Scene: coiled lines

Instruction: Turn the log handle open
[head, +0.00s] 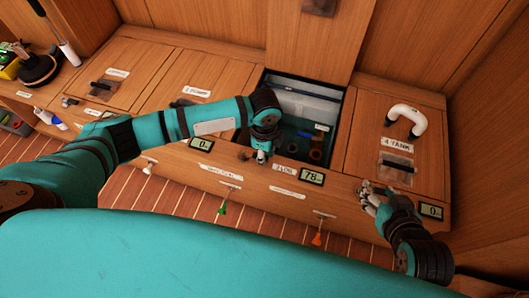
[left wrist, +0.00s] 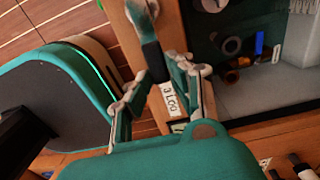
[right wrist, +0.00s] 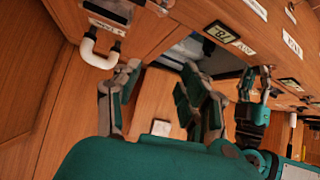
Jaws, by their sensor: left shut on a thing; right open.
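The log handle (left wrist: 155,62) is a short black lever beside the "3 LOG" label (left wrist: 169,99) in the left wrist view. My left gripper (head: 262,156) is shut on it at the front edge of the open hatch, and its fingers lie on both sides of it in the left wrist view. In the head view the gripper mostly hides the handle. The log label (head: 284,168) and a display reading 78 (head: 312,176) are just right of it. My right gripper (head: 370,190) is open and empty over the panel's front edge, below the "4 TANK" lid.
The open hatch (head: 335,100) holds pipe fittings and a blue piece. A white U-shaped pipe (head: 408,115) stands on the tank lid (head: 365,140). Green (head: 222,208) and orange (head: 317,239) tagged pulls hang on the front face. A dark round brush (head: 38,68) sits far left.

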